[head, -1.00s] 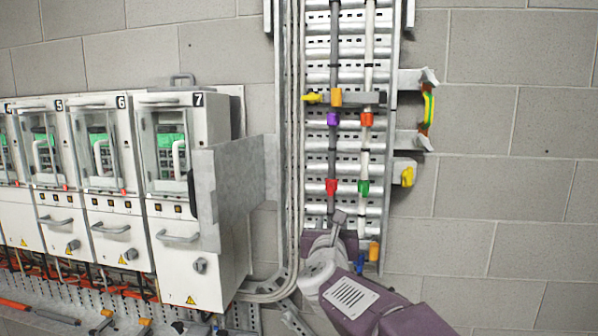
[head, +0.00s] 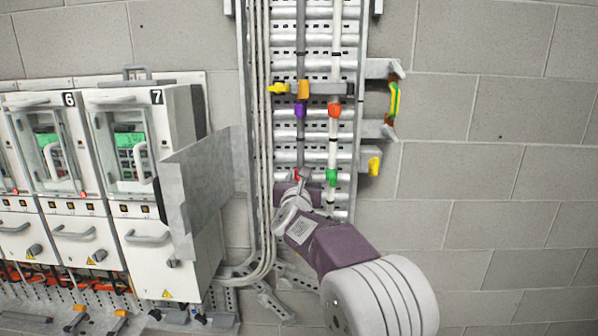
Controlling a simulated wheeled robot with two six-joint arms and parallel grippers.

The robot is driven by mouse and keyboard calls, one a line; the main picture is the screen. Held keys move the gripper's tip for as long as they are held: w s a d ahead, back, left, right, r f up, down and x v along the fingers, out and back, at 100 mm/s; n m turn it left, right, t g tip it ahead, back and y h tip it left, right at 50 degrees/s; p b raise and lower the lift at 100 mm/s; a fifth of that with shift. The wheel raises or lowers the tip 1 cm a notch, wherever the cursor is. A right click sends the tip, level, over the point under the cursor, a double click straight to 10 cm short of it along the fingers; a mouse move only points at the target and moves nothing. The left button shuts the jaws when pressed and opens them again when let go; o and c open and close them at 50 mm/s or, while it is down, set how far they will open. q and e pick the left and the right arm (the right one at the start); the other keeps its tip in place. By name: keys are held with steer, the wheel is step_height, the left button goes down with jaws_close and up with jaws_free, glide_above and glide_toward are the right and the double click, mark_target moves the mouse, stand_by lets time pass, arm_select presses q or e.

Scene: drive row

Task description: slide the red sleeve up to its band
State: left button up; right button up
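The red sleeve (head: 296,174) sits low on the dark grey cable (head: 300,150), partly hidden by my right gripper. My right gripper (head: 303,177) comes up from below and is at the sleeve in the picture. It is too small and covered to tell whether its fingers are open, shut or touching the sleeve. I cannot clearly make out which dark mark on the cable is the sleeve's band. My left gripper is not in view.
A metal plate (head: 205,190) juts out left.

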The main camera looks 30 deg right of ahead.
steer(key=shift+s+d+r, duration=0.1)
steer(key=shift+d, duration=0.2)
steer(key=shift+a, duration=0.2)
steer(key=shift+c, duration=0.6)
steer(key=shift+w, duration=0.25)
steer(key=c, duration=0.5)
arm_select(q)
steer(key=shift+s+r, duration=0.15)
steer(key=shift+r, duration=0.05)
arm_select(e)
jaws_close()
